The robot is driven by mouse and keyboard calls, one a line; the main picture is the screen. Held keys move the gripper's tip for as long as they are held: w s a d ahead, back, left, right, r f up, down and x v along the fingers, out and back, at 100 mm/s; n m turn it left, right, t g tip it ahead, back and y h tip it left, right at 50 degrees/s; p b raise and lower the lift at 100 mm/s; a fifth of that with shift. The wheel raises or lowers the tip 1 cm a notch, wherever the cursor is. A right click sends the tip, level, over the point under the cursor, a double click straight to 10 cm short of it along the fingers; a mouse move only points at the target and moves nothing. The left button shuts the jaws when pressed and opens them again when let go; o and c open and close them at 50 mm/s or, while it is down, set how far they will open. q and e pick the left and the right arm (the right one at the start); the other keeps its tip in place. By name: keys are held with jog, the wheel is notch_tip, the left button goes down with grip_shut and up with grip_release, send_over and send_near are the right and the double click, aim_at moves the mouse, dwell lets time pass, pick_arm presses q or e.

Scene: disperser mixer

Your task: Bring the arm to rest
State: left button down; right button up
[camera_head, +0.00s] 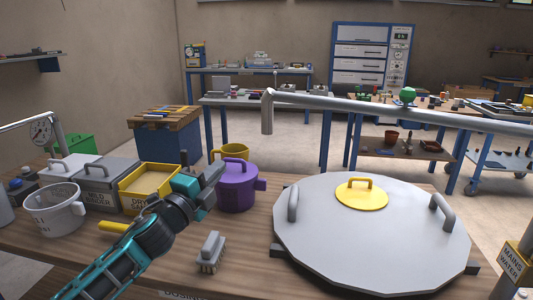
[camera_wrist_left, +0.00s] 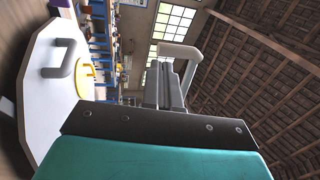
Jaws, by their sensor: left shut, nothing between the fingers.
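My left arm comes in from the lower left in the head view, and its left gripper (camera_head: 213,175) is raised above the bench beside the purple pot. The fingers are together with nothing between them. In the left wrist view the gripper (camera_wrist_left: 172,84) also shows closed and points towards the room, with the roof beams beyond. My right gripper is in neither view.
A large grey lid (camera_head: 320,225) with a yellow cap (camera_head: 362,196) covers the right of the bench. A purple pot (camera_head: 237,190), a brush (camera_head: 211,252), a yellow bin (camera_head: 135,199) and a white jug (camera_head: 55,212) stand near my arm. A grey pipe (camera_head: 400,108) spans above.

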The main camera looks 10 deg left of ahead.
pick_arm(q)
jog(key=s+d+f+n+g, duration=0.1)
jog(key=s+f+n, duration=0.2)
jog(key=f, duration=0.2)
jog(key=s+d+f+n+g+y, duration=0.1)
jog(key=s+f+n, duration=0.1)
jog(key=f, duration=0.4)
jog(key=s+d+f+n+g+p, duration=0.1)
jog(key=s+f+n, duration=0.2)
jog(key=s+f, duration=0.2)
jog(key=shift+d+f+n+g, duration=0.3)
jog(key=shift+f+g, duration=0.1)
jog(key=shift+f, duration=0.3)
jog(key=s+d+f+n+g+y, duration=0.1)
jog(key=s+f+n, duration=0.3)
jog(key=s, duration=0.5)
jog(key=s+d+f+n+g+p, duration=0.1)
jog(key=s+f+n+g, duration=0.3)
jog(key=s+f, duration=0.5)
jog(key=shift+s+f+n+y, duration=0.25)
jog(key=shift+s+n+y, duration=0.15)
jog(key=shift+n, duration=0.4)
jog(key=shift+d, duration=0.1)
